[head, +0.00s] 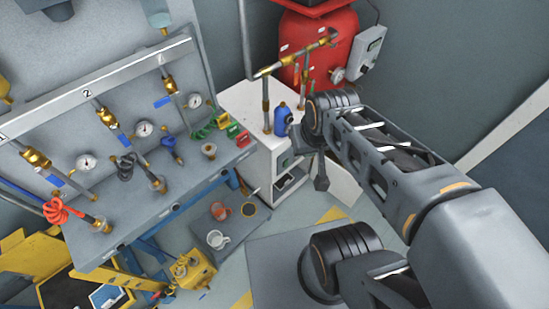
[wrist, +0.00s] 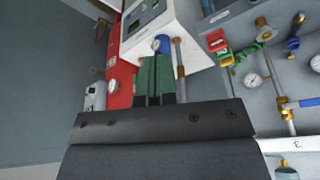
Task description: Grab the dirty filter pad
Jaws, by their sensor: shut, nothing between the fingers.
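No thing in view can be named with certainty as the dirty filter pad. A pale flat piece (head: 284,183) lies in the dark front opening of the white cabinet (head: 258,103); it is too small to tell whether it is the pad. My gripper (head: 321,184) hangs in front of the cabinet, to the right of that opening and apart from it. In the wrist view my gripper (wrist: 155,62) shows its fingers together and empty, with the cabinet (wrist: 182,25) beyond them.
A pale panel (head: 334,181) stands beside the cabinet opening. A blue bottle-like part (head: 283,117) is on the cabinet top, and a red tank (head: 318,45) is behind. The bench with valves and gauges (head: 185,195) is at left. A white mug (head: 217,240) stands low down.

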